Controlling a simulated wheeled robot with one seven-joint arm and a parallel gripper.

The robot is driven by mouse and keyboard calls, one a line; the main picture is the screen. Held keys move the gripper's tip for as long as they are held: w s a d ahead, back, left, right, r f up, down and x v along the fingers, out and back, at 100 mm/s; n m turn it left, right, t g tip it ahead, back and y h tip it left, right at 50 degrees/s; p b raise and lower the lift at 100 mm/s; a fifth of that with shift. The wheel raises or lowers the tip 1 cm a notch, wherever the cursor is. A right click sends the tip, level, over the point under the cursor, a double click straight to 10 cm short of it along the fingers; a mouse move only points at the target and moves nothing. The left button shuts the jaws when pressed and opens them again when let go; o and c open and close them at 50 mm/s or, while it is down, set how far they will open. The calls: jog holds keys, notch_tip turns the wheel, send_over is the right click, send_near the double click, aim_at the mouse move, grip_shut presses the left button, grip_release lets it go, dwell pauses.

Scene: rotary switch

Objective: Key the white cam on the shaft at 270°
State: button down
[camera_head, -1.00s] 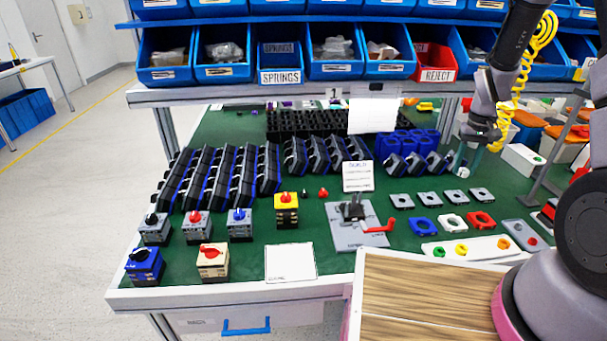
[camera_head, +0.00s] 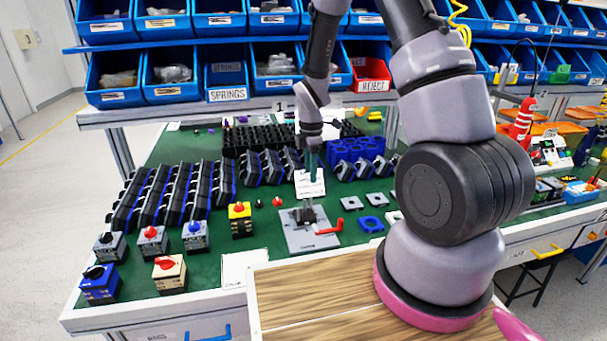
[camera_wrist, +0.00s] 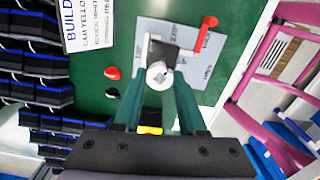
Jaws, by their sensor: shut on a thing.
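The white cam (camera_wrist: 158,76) shows as a small pale round piece with a grey centre, between my fingertips in the wrist view. My gripper (camera_wrist: 159,84) has teal fingers shut on it. In the head view my gripper (camera_head: 313,160) points down above the build card; the cam is too small to tell there. The grey fixture plate (camera_head: 302,240) has a dark upright block with the shaft and a red crank handle (camera_head: 328,227). In the wrist view the fixture (camera_wrist: 172,60) lies beyond the fingertips. The shaft's tip and the cam's keyway angle cannot be made out.
A white build card (camera_head: 309,183) stands behind the fixture. Small red and black knobs (camera_wrist: 112,73) lie beside it. Switch blocks (camera_head: 240,219) stand to the left, black racks (camera_head: 180,190) behind. Blue bins (camera_head: 273,65) overhang the bench's back.

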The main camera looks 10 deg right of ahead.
jog(key=n, duration=0.2)
jog(key=a+n, duration=0.1)
jog(key=n, duration=0.1)
jog(key=s+a+n, duration=0.1)
jog(key=n, duration=0.1)
jog(key=shift+a, duration=0.1)
jog(key=shift+f, duration=2.45)
jog(key=shift+f, duration=0.4)
jog(key=shift+f, duration=0.75)
jog(key=shift+c, duration=2)
grip_release()
